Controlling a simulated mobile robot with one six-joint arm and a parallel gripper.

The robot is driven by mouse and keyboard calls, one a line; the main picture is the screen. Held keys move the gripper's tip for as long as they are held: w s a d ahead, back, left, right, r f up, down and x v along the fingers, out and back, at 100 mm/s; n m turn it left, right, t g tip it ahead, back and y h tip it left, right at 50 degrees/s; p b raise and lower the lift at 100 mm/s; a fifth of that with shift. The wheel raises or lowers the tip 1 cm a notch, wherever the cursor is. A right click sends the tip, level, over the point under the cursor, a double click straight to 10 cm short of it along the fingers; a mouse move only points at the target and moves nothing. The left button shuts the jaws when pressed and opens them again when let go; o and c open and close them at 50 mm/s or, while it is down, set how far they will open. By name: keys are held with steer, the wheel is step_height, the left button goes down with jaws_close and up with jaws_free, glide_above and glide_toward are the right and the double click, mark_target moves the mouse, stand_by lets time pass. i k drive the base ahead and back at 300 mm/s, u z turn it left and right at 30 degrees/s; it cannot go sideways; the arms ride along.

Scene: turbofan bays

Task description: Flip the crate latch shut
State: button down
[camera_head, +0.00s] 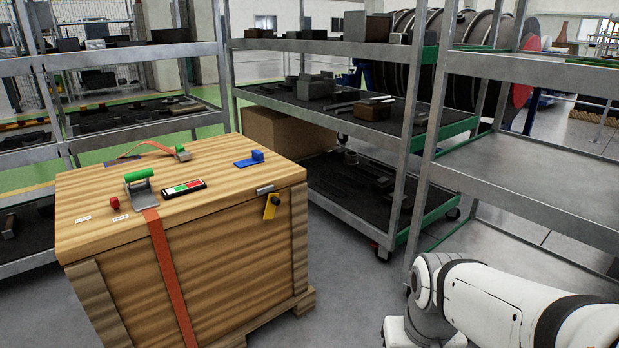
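A wooden crate (215,280) stands at the left, its lid closed. At the right end of its front, just under the lid's edge, a yellow latch piece (271,207) hangs down with a dark round knob on it. A small grey metal plate (265,190) sits above it on the lid's edge. The yellow piece appears to hang apart from the plate. My white arm shows at the lower right; my gripper is out of view.
Metal shelves (340,110) with dark parts stand close behind. Grey floor (345,290) is clear between crate and arm.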

mark_target(273, 201)
steer(key=i, duration=0.95)
steer(key=u, duration=0.75)
steer(key=i, duration=0.65)
steer(key=u, duration=0.5)
steer(key=k, duration=0.9)
steer(key=u, duration=0.15)
steer(key=i, duration=0.9)
steer(key=z, duration=0.1)
